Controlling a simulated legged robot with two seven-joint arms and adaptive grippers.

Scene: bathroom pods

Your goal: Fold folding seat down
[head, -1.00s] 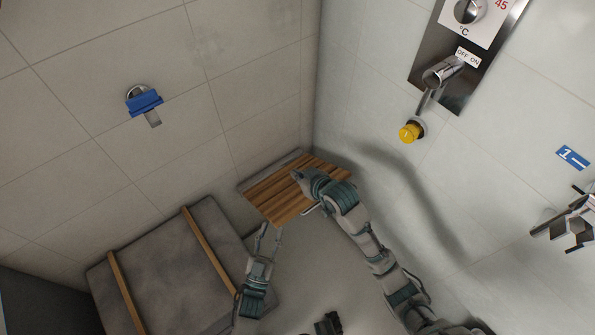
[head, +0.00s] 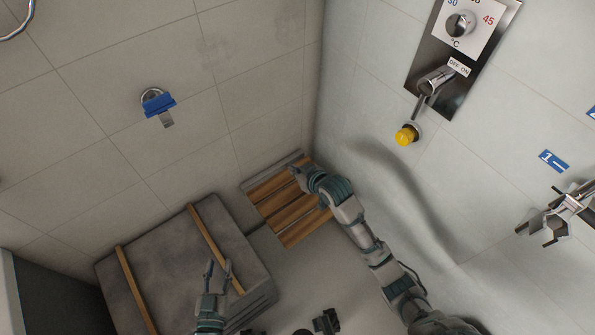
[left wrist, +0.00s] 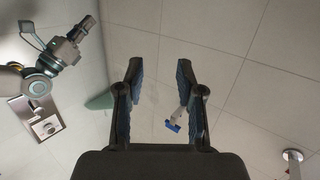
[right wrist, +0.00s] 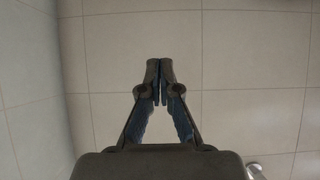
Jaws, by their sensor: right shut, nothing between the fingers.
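The folding seat (head: 290,215), with wooden slats and a grey bar along the wall, is in the corner in the head view. It sticks out from the wall with its slats spread and looks roughly level. My right gripper (head: 293,171) is over the slats near the wall side and hides part of them; I cannot tell whether it touches. The right wrist view shows its fingers (right wrist: 160,68) closed together and empty, facing the tiled wall. My left gripper (head: 218,266) is open and empty, left of the seat; its spread fingers show in the left wrist view (left wrist: 160,72).
A grey block (head: 180,260) with wooden strips stands left of the seat, below or behind my left gripper. Some floor below the seat is clear.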

